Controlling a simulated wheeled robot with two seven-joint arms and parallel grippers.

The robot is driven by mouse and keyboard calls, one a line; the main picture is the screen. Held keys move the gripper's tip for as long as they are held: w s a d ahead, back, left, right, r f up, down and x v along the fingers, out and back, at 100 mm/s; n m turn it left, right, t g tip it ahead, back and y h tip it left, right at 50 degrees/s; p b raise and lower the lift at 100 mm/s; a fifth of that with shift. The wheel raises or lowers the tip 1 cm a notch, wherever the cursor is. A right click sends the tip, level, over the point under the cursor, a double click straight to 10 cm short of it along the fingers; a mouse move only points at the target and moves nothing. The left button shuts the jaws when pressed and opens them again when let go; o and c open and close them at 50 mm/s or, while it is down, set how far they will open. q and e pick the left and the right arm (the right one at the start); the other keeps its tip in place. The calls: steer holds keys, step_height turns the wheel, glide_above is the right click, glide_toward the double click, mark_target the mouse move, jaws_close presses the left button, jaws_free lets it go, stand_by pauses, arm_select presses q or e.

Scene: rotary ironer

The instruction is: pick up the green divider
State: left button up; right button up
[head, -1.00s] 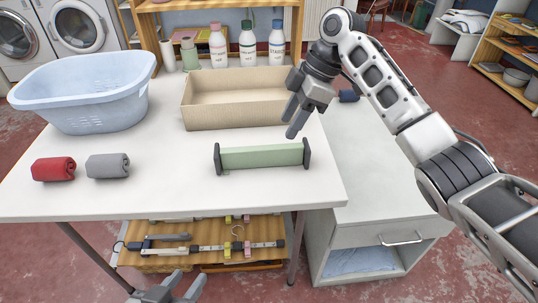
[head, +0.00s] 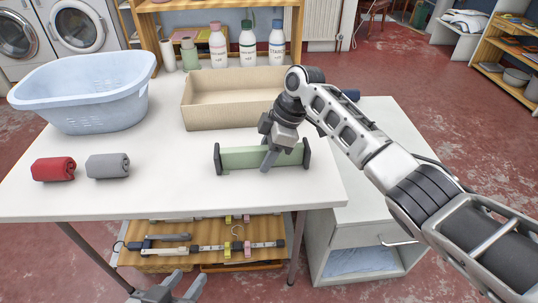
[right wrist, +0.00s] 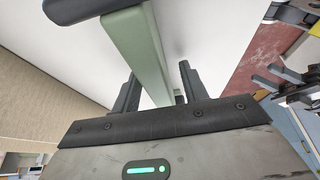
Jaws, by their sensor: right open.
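The green divider (head: 240,157), a pale green bar with dark grey end plates, lies on the white table in front of the cardboard box. My right gripper (head: 268,160) is at the divider, right of its middle, and hides part of it. In the right wrist view the green bar (right wrist: 138,50) runs between the two open fingers (right wrist: 158,92), with gaps on the sides; the fingers are not closed on it. My left gripper (head: 180,287) is open and empty at the bottom edge of the head view, below the table's front edge.
A cardboard box (head: 200,118) stands right behind the divider. A red roll (head: 53,169), a grey roll (head: 108,166) and a blue basket (head: 80,105) are on the left. Bottles (head: 247,45) stand at the back. The table in front of the divider is clear.

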mark_target(266, 147)
steer(key=shift+f, duration=0.15)
steer(key=shift+c, duration=0.3)
jaws_close()
step_height(266, 147, up, 10)
steer(key=shift+r, duration=0.1)
step_height(266, 147, down, 7)
steer(key=shift+f, duration=0.1)
stand_by(0.5)
steer(key=shift+f, duration=0.15)
